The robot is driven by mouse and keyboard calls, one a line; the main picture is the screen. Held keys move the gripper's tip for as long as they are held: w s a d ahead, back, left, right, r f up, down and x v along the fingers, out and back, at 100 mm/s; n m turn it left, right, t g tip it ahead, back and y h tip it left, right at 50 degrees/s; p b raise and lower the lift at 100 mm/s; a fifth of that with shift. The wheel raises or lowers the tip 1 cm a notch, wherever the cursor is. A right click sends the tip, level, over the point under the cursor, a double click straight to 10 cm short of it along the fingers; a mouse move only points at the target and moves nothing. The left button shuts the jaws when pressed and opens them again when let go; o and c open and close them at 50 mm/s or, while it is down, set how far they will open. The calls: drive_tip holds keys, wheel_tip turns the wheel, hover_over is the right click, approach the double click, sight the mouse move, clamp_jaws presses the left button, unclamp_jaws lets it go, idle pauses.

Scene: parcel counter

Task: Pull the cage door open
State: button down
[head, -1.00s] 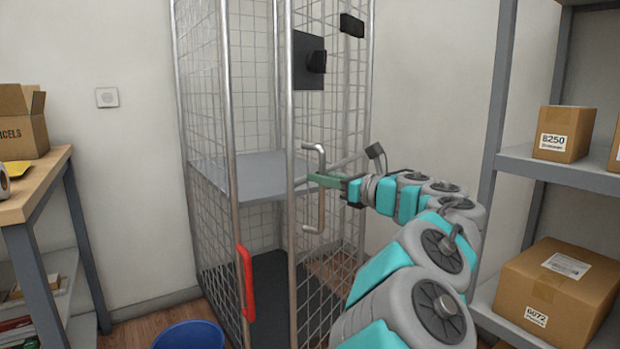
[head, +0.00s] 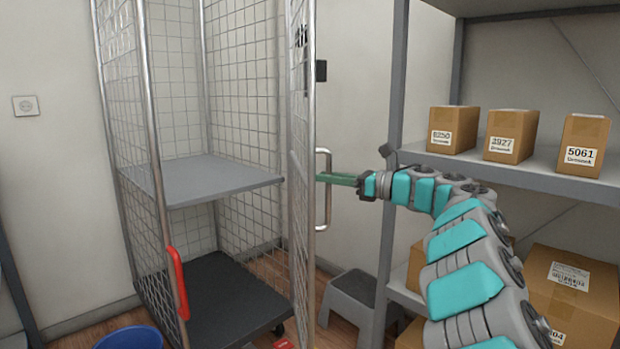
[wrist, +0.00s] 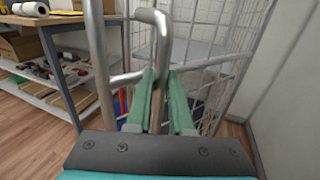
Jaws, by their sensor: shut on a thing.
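The wire-mesh cage door (head: 301,150) stands open and is seen almost edge-on in the head view, at the right of the cage (head: 150,100). Its upright metal handle (head: 324,213) sticks out to the right of the door. My gripper (head: 320,178) reaches in from the right, its green fingers shut on the handle. In the wrist view, the handle (wrist: 162,35) runs down between the two green fingers of my gripper (wrist: 161,75), and the mesh shows behind. The fingers partly hide the handle's lower part there.
A grey step stool (head: 350,298) stands on the floor below my arm. A shelf rack (head: 397,120) with parcels is close on the right. A blue bin (head: 130,338) is at the cage's front left. The cage has a grey shelf (head: 215,180) inside.

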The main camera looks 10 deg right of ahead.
drive_tip(key=w+d+p, duration=0.2)
drive_tip(key=d+p, duration=0.1)
drive_tip(key=d, duration=0.6)
drive_tip(key=shift+w+d, duration=0.2)
drive_tip(key=shift+d, duration=0.15)
idle(0.3)
drive_tip(key=c, duration=0.8)
unclamp_jaws()
drive_tip(key=s+a+r+b, duration=0.1)
drive_tip(key=s+r+b, duration=0.1)
drive_tip(key=s, duration=0.6)
drive_tip(key=s+a+r+b, duration=0.1)
drive_tip(key=s+r+b, duration=0.2)
drive_tip(key=s, duration=0.4)
drive_tip(key=shift+s+a, duration=0.35)
